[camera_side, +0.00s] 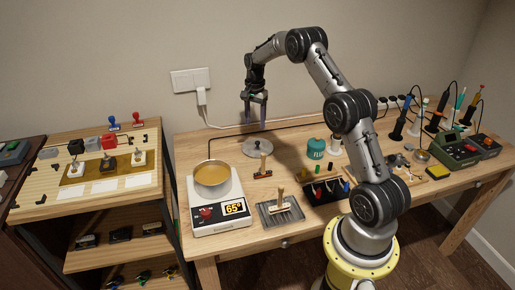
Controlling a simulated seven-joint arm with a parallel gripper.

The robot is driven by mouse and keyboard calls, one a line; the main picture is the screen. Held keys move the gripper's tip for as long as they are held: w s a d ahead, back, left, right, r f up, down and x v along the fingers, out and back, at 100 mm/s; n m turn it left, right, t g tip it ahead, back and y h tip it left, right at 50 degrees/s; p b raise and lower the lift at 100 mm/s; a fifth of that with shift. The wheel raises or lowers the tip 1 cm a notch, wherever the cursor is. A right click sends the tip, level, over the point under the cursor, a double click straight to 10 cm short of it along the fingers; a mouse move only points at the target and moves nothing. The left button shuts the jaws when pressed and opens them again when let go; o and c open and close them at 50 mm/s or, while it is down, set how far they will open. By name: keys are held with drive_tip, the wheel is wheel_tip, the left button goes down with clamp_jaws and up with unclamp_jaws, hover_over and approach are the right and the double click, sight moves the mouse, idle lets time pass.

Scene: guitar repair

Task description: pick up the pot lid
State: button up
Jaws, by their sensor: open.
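The pot lid (257,147) is a round grey metal disc with a small knob. It lies flat on the wooden table behind the glue pot. The glue pot (212,176) is open, filled with a tan liquid, and stands on a white heater with a display. My gripper (255,118) points down above the lid, with its fingers apart and nothing between them. The fingertips look above the lid and a little behind or over it; the exact gap cannot be told from this view.
The white heater (220,218) stands front left of the lid. A small brush (262,166) stands just in front of the lid. A teal jar (316,149) is to the right. A grey tray (270,212) and a dark tool box (322,191) lie nearer the front. A cable runs along the back.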

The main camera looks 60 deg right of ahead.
sight(258, 141)
wheel_tip(258, 141, down, 3)
drive_tip(key=shift+f, duration=0.1)
drive_tip(key=shift+s+d+f, duration=0.1)
drive_tip(key=shift+s+f, duration=0.1)
drive_tip(key=shift+f, duration=1.15)
drive_tip(key=shift+s+d+f, duration=0.1)
drive_tip(key=shift+s+f, duration=0.1)
drive_tip(key=shift+f, duration=1.1)
clamp_jaws()
